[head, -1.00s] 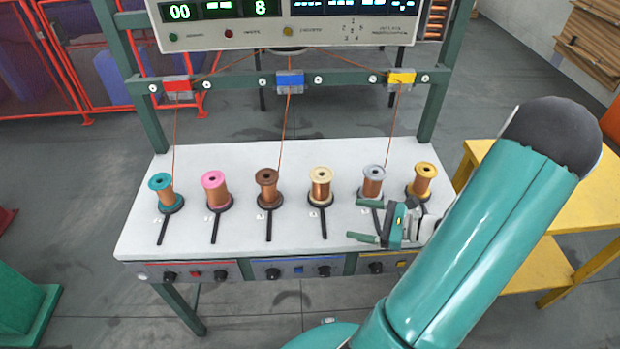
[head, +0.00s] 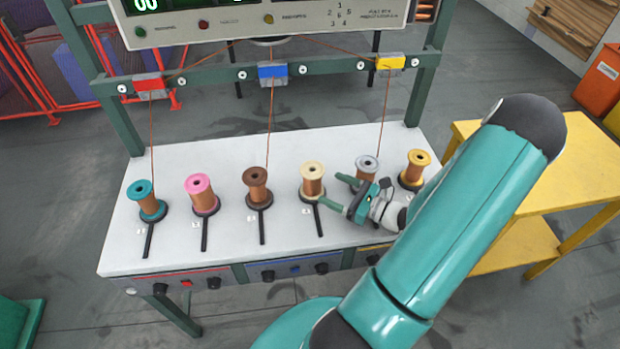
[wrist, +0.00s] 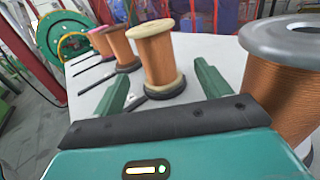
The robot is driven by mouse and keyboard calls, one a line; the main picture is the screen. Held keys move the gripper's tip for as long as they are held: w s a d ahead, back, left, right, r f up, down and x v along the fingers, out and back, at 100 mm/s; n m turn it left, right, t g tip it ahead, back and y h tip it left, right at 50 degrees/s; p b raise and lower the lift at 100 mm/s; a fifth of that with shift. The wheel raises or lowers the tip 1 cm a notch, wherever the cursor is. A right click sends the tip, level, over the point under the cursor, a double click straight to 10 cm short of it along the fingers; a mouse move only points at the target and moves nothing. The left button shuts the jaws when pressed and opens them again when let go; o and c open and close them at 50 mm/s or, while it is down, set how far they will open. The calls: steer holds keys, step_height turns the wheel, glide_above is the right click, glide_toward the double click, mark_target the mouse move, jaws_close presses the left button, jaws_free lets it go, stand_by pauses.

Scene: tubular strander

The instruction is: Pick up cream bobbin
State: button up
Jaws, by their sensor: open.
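The cream bobbin (head: 313,180), wound with copper wire, stands upright on its dark holder on the white table. In the wrist view the cream bobbin (wrist: 158,65) stands just beyond my fingertips, between them and slightly apart. My gripper (head: 330,193) is open and empty, to the right of the cream bobbin and low over the table. In the wrist view both green fingers of my gripper (wrist: 160,85) show spread apart.
The grey bobbin (head: 367,168) is close beside my gripper, large at the right of the wrist view (wrist: 285,80). Brown (head: 257,187), pink (head: 202,194) and teal (head: 147,200) bobbins stand left; a yellow one (head: 416,168) stands right. A wire (head: 385,115) runs up from the grey bobbin.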

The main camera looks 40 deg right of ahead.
mark_target(312, 179)
steer(key=x, duration=0.7)
steer(key=shift+w+a, duration=0.25)
steer(key=shift+a, duration=0.05)
steer(key=c, duration=1.4)
steer(key=shift+c, duration=0.2)
steer(key=shift+r, duration=0.1)
step_height(312, 179, up, 10)
steer(key=shift+s, duration=0.1)
